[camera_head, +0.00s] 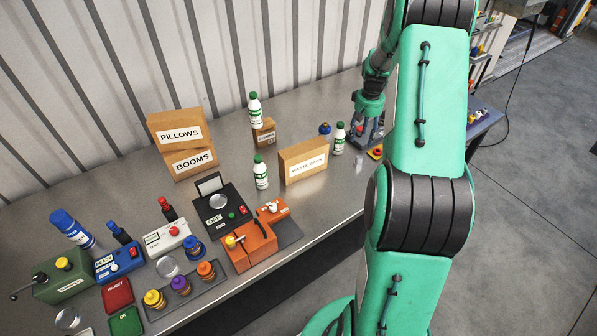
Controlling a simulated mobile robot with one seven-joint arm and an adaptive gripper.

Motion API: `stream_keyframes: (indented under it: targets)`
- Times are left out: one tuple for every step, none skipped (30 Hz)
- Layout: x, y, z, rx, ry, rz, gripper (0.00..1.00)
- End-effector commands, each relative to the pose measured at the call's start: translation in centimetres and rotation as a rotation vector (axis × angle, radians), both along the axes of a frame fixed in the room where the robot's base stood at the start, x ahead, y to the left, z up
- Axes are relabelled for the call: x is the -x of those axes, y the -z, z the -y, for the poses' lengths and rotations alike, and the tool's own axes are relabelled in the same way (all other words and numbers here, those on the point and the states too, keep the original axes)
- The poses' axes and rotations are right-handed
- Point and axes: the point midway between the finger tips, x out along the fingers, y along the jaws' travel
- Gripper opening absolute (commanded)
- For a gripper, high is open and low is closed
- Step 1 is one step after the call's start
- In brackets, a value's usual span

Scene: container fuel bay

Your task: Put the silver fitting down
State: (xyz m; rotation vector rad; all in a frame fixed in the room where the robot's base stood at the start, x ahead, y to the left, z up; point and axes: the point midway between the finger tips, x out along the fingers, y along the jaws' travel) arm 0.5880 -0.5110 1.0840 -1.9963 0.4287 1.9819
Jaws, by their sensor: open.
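My gripper (368,136) is low over the far right part of the metal bench, pointing down. It is partly hidden behind my green arm. It is open, and I see no silver fitting between its fingers, though the view there is small. I cannot tell which thing is the silver fitting.
A white bottle (339,138) and a blue-capped item (325,129) stand close left of my gripper. A cardboard box (303,161) stands farther left. An orange device (250,245) and coloured pots (180,285) crowd the left. Bare bench (325,200) lies in front of the box.

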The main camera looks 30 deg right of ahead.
Motion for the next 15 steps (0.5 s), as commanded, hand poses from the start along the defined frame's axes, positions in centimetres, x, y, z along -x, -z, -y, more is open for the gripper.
stream_keyframes:
  targets:
    - [-0.3,-0.9,-0.7,0.005,-0.006,0.006,0.51]
    - [-0.4,-1.5,-1.1,0.007,-0.009,0.009,0.51]
    - [-0.6,-2.3,-1.7,0.012,-0.013,0.013,0.51]
    - [-0.8,-3.0,-2.4,0.015,-0.018,0.018,0.51]
    - [-1.0,-3.8,-3.0,0.019,-0.023,0.021,0.51]
    - [-1.2,-4.9,-4.0,0.024,-0.030,0.028,0.51]
    - [-1.3,-5.7,-4.8,0.027,-0.036,0.033,0.51]
    - [-1.4,-6.6,-5.6,0.031,-0.042,0.037,0.51]
    - [-1.5,-7.8,-6.8,0.036,-0.050,0.045,0.51]
    - [-1.6,-8.7,-7.7,0.041,-0.056,0.051,0.51]
    - [-1.7,-9.7,-8.7,0.045,-0.062,0.057,0.51]
    - [-1.7,-10.9,-9.9,0.050,-0.070,0.065,0.51]
    - [-1.7,-11.8,-10.9,0.054,-0.077,0.072,0.51]
    - [-1.7,-12.7,-11.9,0.057,-0.084,0.077,0.51]
    - [-1.6,-13.8,-13.2,0.062,-0.092,0.086,0.51]
